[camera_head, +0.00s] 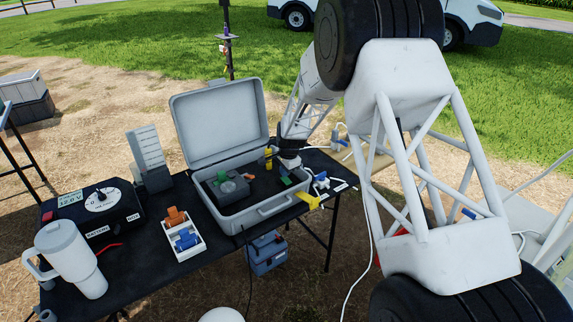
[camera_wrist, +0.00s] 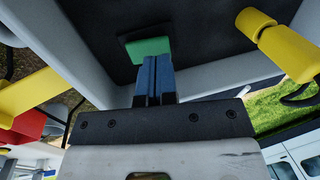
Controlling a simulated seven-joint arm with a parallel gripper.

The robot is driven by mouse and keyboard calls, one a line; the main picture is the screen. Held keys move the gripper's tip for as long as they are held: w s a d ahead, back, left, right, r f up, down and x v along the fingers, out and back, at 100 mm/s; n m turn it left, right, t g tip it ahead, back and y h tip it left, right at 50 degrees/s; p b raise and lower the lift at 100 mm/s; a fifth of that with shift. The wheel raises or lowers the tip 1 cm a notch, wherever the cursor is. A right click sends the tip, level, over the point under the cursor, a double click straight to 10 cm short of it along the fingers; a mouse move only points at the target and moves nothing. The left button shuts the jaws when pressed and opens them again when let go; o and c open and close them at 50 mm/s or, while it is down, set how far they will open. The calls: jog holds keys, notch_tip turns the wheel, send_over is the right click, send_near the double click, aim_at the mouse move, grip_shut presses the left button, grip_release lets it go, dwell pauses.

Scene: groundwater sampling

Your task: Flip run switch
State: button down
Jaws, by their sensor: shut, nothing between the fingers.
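An open grey case (camera_head: 222,125) stands on the black table, with a dark panel inside. The green switch (camera_head: 286,181) sits at the right side of that panel. It also shows in the wrist view (camera_wrist: 148,47) as a green block with a dark upper part, just beyond my fingertips. My gripper (camera_wrist: 154,62) is shut and empty, its two blue fingers together. The fingertips overlap the switch's lower edge in the picture; I cannot tell whether they touch it. In the head view my wrist reaches over the case's right side, and the fingers are hard to make out.
A yellow part (camera_head: 308,199) sticks out at the case's front right; another yellow fitting (camera_head: 268,154) stands at its back. A grey device (camera_head: 226,187) sits in the case. Left on the table are a white tray (camera_head: 193,249), a power unit (camera_head: 105,221) and a mug (camera_head: 73,257).

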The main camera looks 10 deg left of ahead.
jog(key=shift+w+a+f, duration=0.15)
jog(key=shift+f, duration=0.75)
jog(key=shift+w+a+f+g+h, duration=0.1)
jog(key=shift+f+g+h, duration=0.2)
jog(key=shift+s+d, duration=0.25)
jog(key=shift+s, duration=0.05)
jog(key=shift+s+d, duration=0.35)
jog(key=shift+r, duration=0.2)
notch_tip(320, 180, up, 14)
jog(key=s+d, duration=0.1)
jog(key=shift+s+d+f, duration=0.15)
jog(key=shift+s+d, duration=0.25)
dwell(0.4)
